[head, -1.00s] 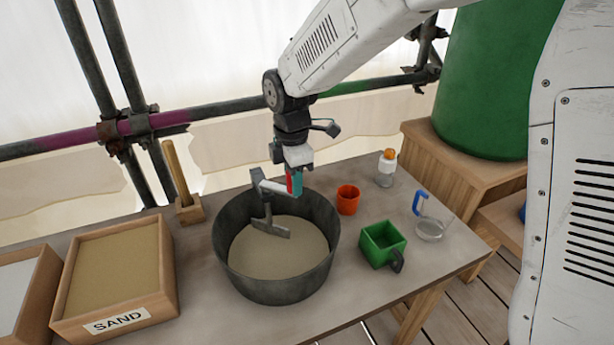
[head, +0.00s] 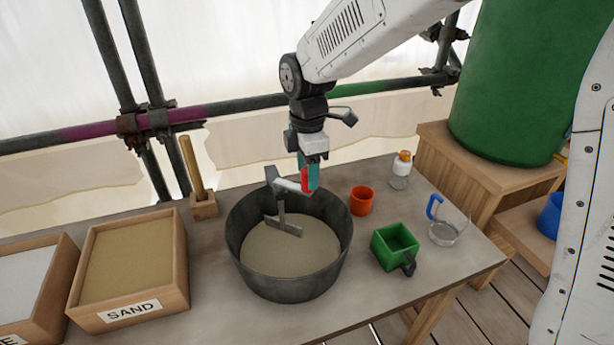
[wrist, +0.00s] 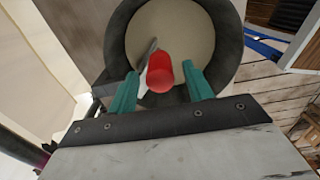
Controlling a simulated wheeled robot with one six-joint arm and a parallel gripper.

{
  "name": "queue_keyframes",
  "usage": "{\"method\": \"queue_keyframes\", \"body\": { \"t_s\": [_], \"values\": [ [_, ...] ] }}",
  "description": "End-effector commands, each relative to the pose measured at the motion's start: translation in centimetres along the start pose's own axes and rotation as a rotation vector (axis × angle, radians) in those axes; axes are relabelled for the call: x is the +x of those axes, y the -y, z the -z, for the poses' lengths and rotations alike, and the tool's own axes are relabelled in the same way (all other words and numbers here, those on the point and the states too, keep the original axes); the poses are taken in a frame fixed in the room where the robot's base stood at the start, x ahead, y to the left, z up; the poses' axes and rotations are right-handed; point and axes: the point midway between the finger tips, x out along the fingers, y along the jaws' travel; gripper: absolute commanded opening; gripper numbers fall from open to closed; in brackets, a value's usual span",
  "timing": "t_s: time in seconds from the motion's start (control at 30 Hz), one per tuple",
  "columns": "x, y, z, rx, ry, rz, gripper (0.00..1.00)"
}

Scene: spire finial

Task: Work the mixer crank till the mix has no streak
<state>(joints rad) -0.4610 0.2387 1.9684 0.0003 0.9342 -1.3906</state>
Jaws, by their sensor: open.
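The mixing tub (head: 240,255) is a dark grey round bucket holding a tan mix (head: 275,252). I see no clear streak in the mix's visible surface. The grey crank (head: 288,184) stands over the tub, its paddle (head: 283,226) reaching into the mix. The red crank knob (head: 305,181) is at the crank's outer end, on the right. My gripper (head: 312,178) is open at the knob. In the wrist view the red knob (wrist: 160,74) shows between my two teal fingers, with a gap visible on each side.
A sand box (head: 128,265) and a box of white material (head: 25,275) stand left. A wooden block with a handle (head: 203,206) is behind. An orange cup (head: 362,201), green scoop (head: 393,246), glass jug (head: 447,232) and capped bottle (head: 400,172) stand right.

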Motion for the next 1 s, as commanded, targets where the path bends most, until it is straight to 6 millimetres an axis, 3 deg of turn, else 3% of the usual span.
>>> {"method": "queue_keyframes", "body": {
  "t_s": [0.1, 0.33, 1.0],
  "values": [
    [-2.3, -0.1, 0.1, 0.0, -0.001, -0.005, 0.51],
    [-5.1, -0.1, 0.1, -0.001, -0.001, -0.003, 0.51],
    [-5.5, 0.0, 0.1, -0.001, -0.001, -0.002, 0.51]
  ]
}}
